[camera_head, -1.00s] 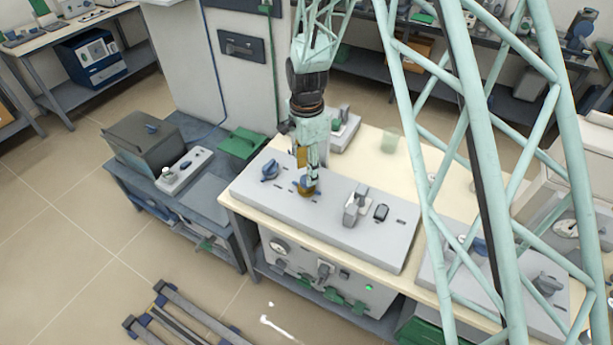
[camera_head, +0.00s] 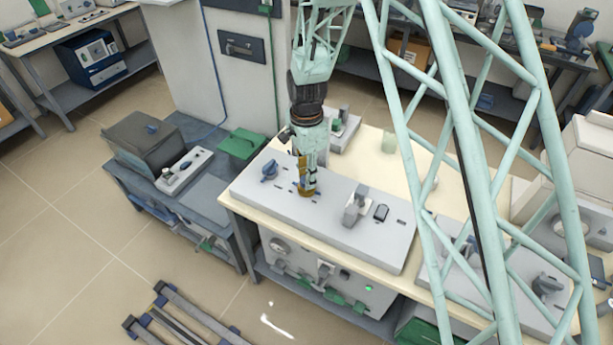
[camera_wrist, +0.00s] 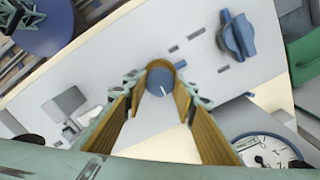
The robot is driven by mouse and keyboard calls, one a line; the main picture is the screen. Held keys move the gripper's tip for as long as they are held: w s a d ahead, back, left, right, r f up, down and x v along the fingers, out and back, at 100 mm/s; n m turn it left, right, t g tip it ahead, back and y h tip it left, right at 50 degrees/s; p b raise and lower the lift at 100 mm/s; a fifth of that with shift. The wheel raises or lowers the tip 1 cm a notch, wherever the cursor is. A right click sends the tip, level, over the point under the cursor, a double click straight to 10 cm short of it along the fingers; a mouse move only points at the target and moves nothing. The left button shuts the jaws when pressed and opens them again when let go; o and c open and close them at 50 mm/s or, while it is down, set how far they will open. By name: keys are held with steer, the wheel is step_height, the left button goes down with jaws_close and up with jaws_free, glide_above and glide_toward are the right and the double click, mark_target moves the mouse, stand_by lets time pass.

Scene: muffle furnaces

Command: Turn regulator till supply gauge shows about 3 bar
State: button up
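In the head view my gripper (camera_head: 307,190) points down at the panel top (camera_head: 330,212) and hides the knob. A white round gauge (camera_wrist: 264,150) with dark marks shows at the lower right of the wrist view. Its reading is too small to make out. Another small gauge (camera_head: 279,246) is on the cabinet front.
A larger blue knob (camera_head: 269,170) stands left of my gripper, also seen in the wrist view (camera_wrist: 237,37). A green item (camera_head: 241,144) lies on the left bench.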

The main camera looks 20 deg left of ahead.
steer(key=shift+c, duration=0.4)
steer(key=o, duration=0.9)
steer(key=shift+c, duration=0.2)
steer(key=shift+r, duration=0.1)
step_height(320, 180, up, 12)
stand_by(0.5)
